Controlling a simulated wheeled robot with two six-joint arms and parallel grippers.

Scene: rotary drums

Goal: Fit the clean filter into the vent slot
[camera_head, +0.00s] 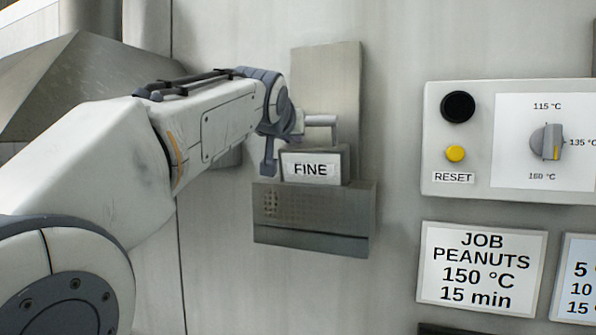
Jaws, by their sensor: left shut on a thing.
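The filter (343,164) is a grey block with a white label reading "FINE" and a grey handle on top. It stands upright at the top of the vent slot housing (315,231), a metal box on the wall with a perforated patch at its left. The lower part of the filter is hidden behind the housing's front, so I cannot tell how deep it sits. My left gripper (298,135) is shut on the filter's handle, coming in from the left. The fingers are partly hidden by the wrist. My right gripper is not in view.
A tall metal back plate (327,75) rises behind the filter. To the right is a control panel (475,192) with a black button, yellow reset button and temperature dial. Below it hangs a job sign (482,267) reading peanuts, 150 °C, 15 min. The wall between is clear.

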